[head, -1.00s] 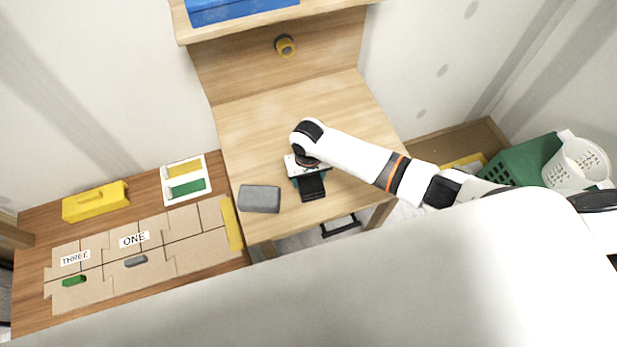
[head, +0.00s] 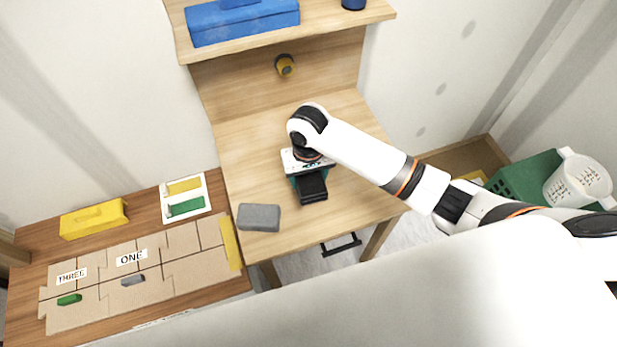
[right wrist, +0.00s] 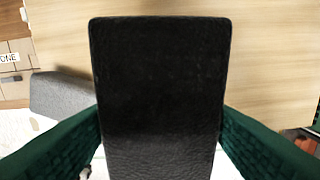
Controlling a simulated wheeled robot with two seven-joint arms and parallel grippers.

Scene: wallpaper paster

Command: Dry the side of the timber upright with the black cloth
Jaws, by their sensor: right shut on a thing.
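The black cloth (head: 312,186) looks like a flat dark pad over the wooden bench. My right gripper (head: 308,175) is shut on it, and the cloth fills the middle of the right wrist view (right wrist: 160,90) between two green fingers. Wood shows beyond the cloth there; I cannot tell whether the cloth touches it. An upright wooden panel (head: 235,92) stands at the back of the bench, apart from the gripper. I cannot tell whether this is the timber upright of the task. My left gripper is not in view.
A grey block (head: 259,217) lies on the bench (head: 245,165) left of my gripper. A blue box (head: 240,22) sits on the shelf above.

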